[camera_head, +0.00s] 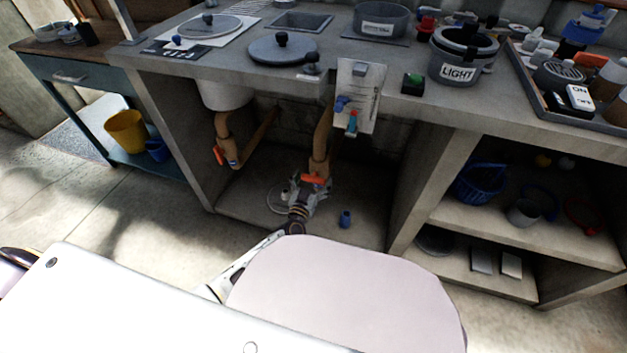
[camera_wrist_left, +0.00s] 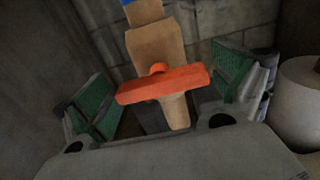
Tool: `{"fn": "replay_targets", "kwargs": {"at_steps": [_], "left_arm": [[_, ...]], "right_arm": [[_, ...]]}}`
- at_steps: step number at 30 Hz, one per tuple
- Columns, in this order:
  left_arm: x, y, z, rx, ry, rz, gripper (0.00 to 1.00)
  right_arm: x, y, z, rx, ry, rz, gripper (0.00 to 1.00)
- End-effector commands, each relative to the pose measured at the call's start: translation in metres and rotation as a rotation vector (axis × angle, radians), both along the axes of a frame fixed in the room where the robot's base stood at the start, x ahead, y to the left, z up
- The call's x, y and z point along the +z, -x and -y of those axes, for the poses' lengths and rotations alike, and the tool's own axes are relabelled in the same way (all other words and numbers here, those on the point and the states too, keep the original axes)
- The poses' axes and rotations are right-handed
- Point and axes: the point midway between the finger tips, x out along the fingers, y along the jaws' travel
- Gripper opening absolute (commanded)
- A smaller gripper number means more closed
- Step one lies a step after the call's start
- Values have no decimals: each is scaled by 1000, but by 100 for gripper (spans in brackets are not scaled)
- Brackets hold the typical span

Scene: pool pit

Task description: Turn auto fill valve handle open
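An orange valve handle (camera_head: 315,179) sits on a tan vertical pipe (camera_head: 321,145) under the counter. In the left wrist view the same handle (camera_wrist_left: 160,84) lies across the pipe, nearly level with a slight tilt, its right end higher. My left gripper (camera_head: 304,190) reaches into the cabinet right at this handle. Its two green-padded fingers stand wide apart on either side of the handle, and small gaps show at the handle's ends. The gripper holds nothing. My right gripper is not in view. No label naming the handle can be read.
A second pipe with an orange handle (camera_head: 219,156) stands to the left under a white basin. A small blue item (camera_head: 345,218) lies on the cabinet floor right of the gripper. The cabinet's side walls and the counter (camera_head: 225,65) above bound the space.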

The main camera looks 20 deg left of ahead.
Motion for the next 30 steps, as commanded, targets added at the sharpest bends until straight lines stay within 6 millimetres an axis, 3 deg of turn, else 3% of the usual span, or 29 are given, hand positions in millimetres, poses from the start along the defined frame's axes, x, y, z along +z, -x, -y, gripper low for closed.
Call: {"fn": "replay_targets", "kwargs": {"at_steps": [1,8,20,30], "left_arm": [[0,0,0,0,0,0,83],[0,0,0,0,0,0,55],[0,0,1,-1,35,-2,55],[-1,1,1,-2,169,-9,55]], "right_arm": [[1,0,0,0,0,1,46],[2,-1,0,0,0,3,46],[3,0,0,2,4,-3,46],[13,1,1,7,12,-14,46]]}}
